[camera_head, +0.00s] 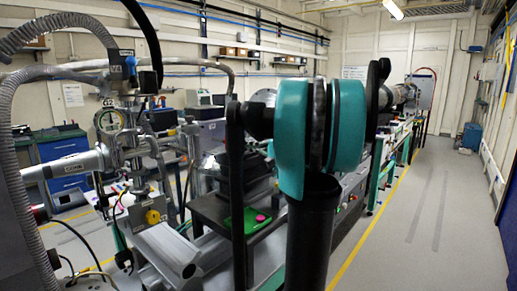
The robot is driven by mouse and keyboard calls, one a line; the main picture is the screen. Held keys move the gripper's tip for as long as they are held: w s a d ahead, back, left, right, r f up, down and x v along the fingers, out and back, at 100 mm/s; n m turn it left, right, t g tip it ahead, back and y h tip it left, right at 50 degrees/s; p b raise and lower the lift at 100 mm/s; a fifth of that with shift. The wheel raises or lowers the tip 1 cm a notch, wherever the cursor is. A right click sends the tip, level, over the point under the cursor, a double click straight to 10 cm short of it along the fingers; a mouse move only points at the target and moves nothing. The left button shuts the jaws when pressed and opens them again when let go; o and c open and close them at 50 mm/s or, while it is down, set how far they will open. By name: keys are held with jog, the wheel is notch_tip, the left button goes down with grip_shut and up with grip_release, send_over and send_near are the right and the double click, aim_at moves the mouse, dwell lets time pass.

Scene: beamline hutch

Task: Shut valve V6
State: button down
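No label that I can read as V6 shows, so I cannot tell which part is that valve. On the left stands a metal pipe assembly (130,140) with fittings and small tags. A round dial gauge (109,121) sits on it under a tag that looks like G2. A yellow knob-like part (152,216) is low on the assembly; whether it is a valve handle is unclear. My teal and black arm links fill the middle foreground and hide part of the beamline. My gripper's fingers cannot be made out in this view.
Grey corrugated hoses (40,72) curve over the left side. A dark platform (212,212) with a green plate (246,221) stands behind my arm. A blue drawer cabinet (65,165) is at the far left. The grey floor aisle (430,210) on the right is clear.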

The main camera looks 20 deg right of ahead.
aim_at(227, 141)
jog(key=x, duration=0.4)
jog(key=shift+w+a, duration=0.25)
jog(key=shift+a, duration=0.05)
jog(key=x, duration=0.3)
jog(key=d+x, duration=0.1)
jog(key=x, duration=0.1)
jog(key=shift+w+a, duration=0.2)
jog(key=shift+w, duration=0.35)
